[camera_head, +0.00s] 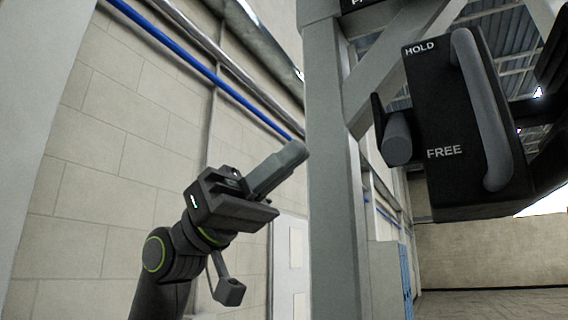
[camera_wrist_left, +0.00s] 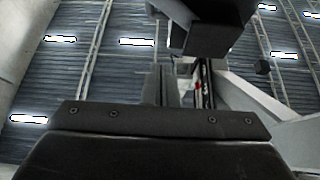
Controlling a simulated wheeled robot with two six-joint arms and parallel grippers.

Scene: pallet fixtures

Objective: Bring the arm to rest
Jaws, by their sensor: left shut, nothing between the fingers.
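My left gripper (camera_head: 292,154) rises from the lower left in the head view, its fingers pointing up and to the right. Its fingers are shut with nothing between them. It stands apart from the black box marked HOLD and FREE (camera_head: 447,185), to the left of it. In the left wrist view the dark gripper body (camera_wrist_left: 160,120) fills the bottom, and a dark block (camera_wrist_left: 215,38) hangs above. My right gripper is in neither view.
A grey upright post (camera_head: 333,200) with a diagonal brace (camera_head: 395,58) stands between my left gripper and the box. The box has a grey curved handle (camera_head: 484,110) and a round grey knob (camera_head: 397,140). A block wall (camera_head: 110,150) with a blue pipe (camera_head: 190,60) is behind the arm.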

